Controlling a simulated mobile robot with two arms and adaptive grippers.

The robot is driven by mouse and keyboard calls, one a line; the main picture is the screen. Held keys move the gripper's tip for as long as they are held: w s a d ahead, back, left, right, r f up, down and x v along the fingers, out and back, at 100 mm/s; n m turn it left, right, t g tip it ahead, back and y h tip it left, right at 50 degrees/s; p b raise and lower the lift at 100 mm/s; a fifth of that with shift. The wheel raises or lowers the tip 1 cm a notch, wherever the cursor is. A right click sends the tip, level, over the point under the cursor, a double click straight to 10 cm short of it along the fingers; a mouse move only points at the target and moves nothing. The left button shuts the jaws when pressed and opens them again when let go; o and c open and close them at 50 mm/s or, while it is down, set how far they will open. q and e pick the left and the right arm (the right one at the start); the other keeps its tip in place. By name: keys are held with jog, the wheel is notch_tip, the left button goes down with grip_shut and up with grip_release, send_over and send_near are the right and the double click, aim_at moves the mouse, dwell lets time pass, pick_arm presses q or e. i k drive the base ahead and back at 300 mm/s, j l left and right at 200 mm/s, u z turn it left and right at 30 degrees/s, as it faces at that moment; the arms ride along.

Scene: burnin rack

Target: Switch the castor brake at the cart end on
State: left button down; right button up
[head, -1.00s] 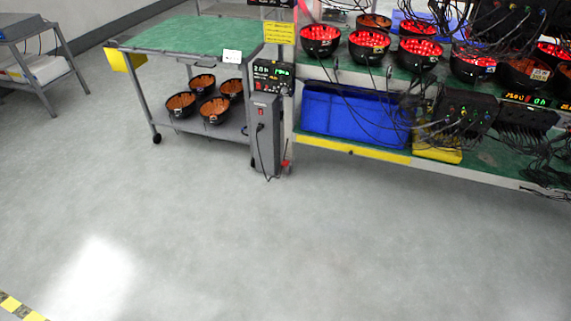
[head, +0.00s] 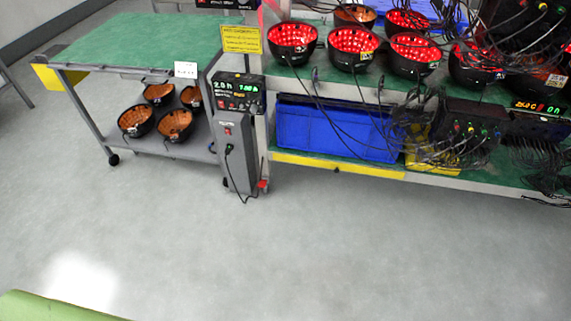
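A cart (head: 140,48) with a green top stands at the left, against the end of the rack. A black castor (head: 113,159) shows under its left leg. A small red part (head: 262,184) sits low at the foot of the grey power box, by the floor; it may be a castor brake pedal, but it is too small to tell its position. Neither of my grippers is in view.
The rack (head: 440,176) with lit red bowls, cables and a blue bin (head: 330,130) fills the upper right. A grey power box (head: 234,150) stands between cart and rack. The floor (head: 330,250) in front is clear. A green surface (head: 50,308) shows at the bottom left.

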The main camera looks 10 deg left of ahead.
aim_at(262, 183)
jog(key=i+j+z, duration=0.25)
jog(key=i, duration=0.3)
jog(key=i+j+z, duration=0.3)
jog(key=i+j, duration=0.15)
